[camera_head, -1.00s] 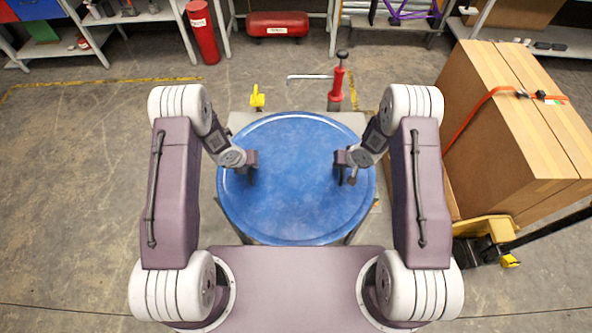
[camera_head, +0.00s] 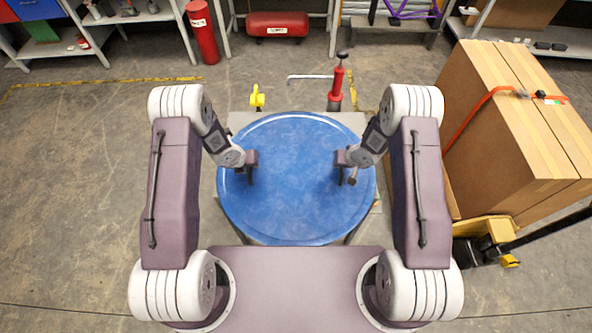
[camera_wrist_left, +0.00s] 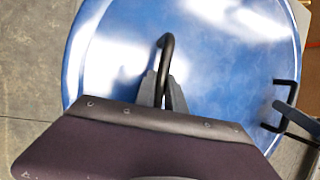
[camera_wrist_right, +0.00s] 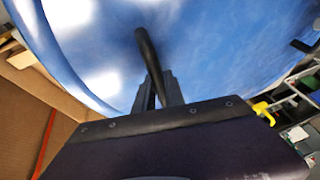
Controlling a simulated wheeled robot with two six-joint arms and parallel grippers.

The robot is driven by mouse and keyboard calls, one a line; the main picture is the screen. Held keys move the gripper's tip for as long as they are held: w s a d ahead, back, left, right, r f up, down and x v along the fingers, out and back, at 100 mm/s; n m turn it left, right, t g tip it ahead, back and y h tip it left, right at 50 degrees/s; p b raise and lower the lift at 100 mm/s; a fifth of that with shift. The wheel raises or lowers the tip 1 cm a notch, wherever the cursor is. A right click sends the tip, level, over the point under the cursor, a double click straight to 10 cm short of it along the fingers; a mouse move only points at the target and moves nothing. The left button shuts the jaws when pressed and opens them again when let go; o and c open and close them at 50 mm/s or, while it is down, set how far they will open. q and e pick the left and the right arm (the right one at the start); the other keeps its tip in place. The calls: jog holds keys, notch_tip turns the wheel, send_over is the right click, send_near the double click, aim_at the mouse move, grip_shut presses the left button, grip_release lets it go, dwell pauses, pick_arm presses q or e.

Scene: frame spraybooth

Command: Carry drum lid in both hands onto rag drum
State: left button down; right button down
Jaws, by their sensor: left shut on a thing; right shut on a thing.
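The drum lid (camera_head: 297,190) is a large round blue disc with a raised rim, in front of my body in the head view. It fills much of the left wrist view (camera_wrist_left: 215,60) and the right wrist view (camera_wrist_right: 215,45). My left gripper (camera_head: 250,174) is shut on a dark bar handle (camera_wrist_left: 166,50) on the lid's left side. My right gripper (camera_head: 348,174) is shut on the matching handle (camera_wrist_right: 146,50) on the right side. The lid looks about level. The rag drum cannot be made out; the lid hides most of what is beneath it.
A grey surface (camera_head: 240,121) shows behind and under the lid, with a red pump-like tool (camera_head: 336,88) and a yellow item (camera_head: 257,96) at its back. Strapped cardboard boxes (camera_head: 515,125) stand at right by a yellow pallet jack (camera_head: 487,230). The floor at left is clear.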

pick_arm(q)
jog(key=shift+w+r, duration=0.15)
jog(key=shift+r, duration=0.05)
pick_arm(e)
jog(key=shift+w+r, duration=0.1)
jog(key=shift+r, duration=0.1)
